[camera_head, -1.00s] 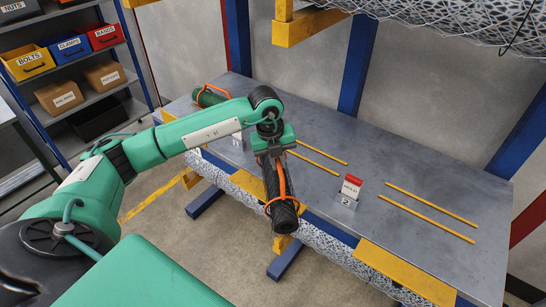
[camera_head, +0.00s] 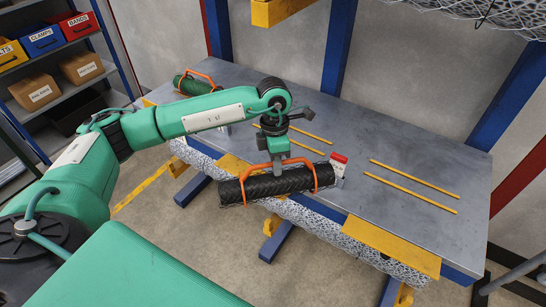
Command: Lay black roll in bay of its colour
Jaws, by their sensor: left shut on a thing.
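My left gripper (camera_head: 279,157) is shut on the black roll (camera_head: 262,188) by its orange handle. The roll is dark and ribbed, and hangs nearly level in front of the table's front edge. A green roll (camera_head: 188,87) with an orange handle lies at the table's far left end. One bay is edged by yellow strips (camera_head: 312,151), partly hidden behind my arm and gripper. A second bay between two yellow strips (camera_head: 415,178) is empty at the right. A red and white card (camera_head: 338,160) stands between the bays, partly hidden by the roll. My right gripper is not in view.
The grey table (camera_head: 385,130) is clear towards the back. Blue posts (camera_head: 338,48) and a yellow beam (camera_head: 275,10) stand behind and above it. A mesh roll (camera_head: 320,224) runs along its front edge. Shelves with bins (camera_head: 45,40) are at far left.

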